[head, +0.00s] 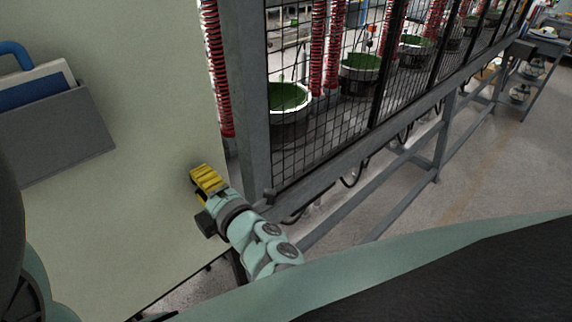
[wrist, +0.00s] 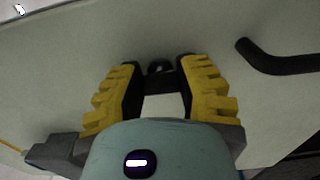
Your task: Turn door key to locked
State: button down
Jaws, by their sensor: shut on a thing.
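The door is the pale green-grey panel (head: 130,200) filling the left of the head view; its flat face also fills the wrist view (wrist: 60,75). A small dark key (wrist: 158,68) sits on that face in the wrist view, between the tips of my gripper (wrist: 158,72). The yellow ridged fingers are shut on it, one on each side. Which way the key is turned cannot be told. In the head view my gripper (head: 205,178) is at the panel's right edge and hides the key.
A bent black handle (wrist: 275,62) stands out right of the key in the wrist view. A grey holder (head: 58,140) with papers is on the panel. A mesh fence (head: 330,120) runs along the right. Open floor (head: 480,190) lies beyond.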

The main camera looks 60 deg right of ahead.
jog(key=shift+f, duration=0.1)
dwell(0.3)
jog(key=c, duration=0.6)
grip_release()
jog(key=shift+d, duration=0.1)
jog(key=v, duration=0.7)
jog(key=shift+s, duration=0.3)
